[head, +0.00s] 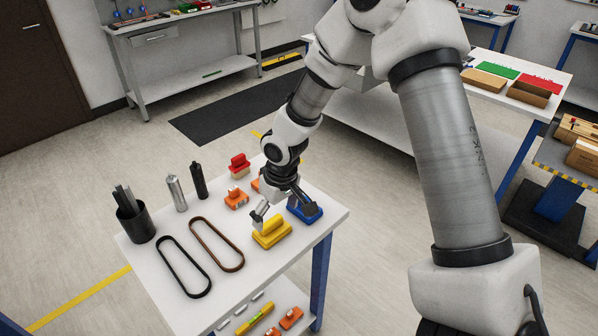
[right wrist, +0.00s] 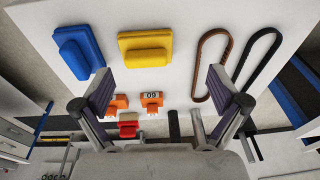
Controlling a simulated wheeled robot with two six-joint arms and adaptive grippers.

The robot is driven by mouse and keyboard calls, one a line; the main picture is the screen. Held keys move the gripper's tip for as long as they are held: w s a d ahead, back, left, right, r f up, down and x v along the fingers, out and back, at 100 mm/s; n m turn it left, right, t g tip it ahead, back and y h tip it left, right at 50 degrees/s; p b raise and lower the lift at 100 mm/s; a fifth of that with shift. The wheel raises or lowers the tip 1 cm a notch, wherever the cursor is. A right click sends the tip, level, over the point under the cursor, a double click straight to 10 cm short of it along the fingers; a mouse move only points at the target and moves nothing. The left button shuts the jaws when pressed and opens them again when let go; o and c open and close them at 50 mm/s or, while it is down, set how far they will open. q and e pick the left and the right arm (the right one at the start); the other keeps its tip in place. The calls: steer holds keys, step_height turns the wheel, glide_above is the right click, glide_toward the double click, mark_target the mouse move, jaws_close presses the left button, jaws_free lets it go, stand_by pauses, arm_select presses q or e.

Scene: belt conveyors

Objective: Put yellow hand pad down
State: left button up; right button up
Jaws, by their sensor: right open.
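The yellow hand pad (head: 271,234) lies on the white table near its front right edge, a block with a raised grip on top. It also shows in the right wrist view (right wrist: 146,57), just beyond the gap between the fingertips. My right gripper (head: 279,208) is open and empty, with its fingers spread wide close behind the yellow pad. In the right wrist view the open gripper (right wrist: 160,82) has nothing between its fingers. I cannot tell how high its tips are above the table. My left gripper is not in view.
A blue pad (head: 306,212) lies right beside the yellow one. Orange blocks (head: 236,199), a red block (head: 238,165), two belts (head: 217,245), a dark cup (head: 135,220) and two upright cylinders (head: 176,192) share the table. The table's front right corner is clear.

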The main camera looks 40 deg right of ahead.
steer(key=s+a+f+g+y, duration=0.1)
steer(key=s+a+f, duration=0.2)
steer(key=s+f, duration=0.3)
steer(key=s+a+f, duration=0.3)
steer(key=f, duration=0.5)
steer(key=s+f, duration=0.4)
steer(key=s, duration=0.3)
steer(key=s+f+m+h, duration=0.1)
steer(key=s+f, duration=0.3)
steer(key=s, duration=0.4)
steer(key=shift+a+g+h, duration=0.3)
steer(key=shift+a+g, duration=0.05)
steer(key=shift+g, duration=0.05)
steer(key=shift+w, duration=0.2)
steer(key=shift+o, duration=0.3)
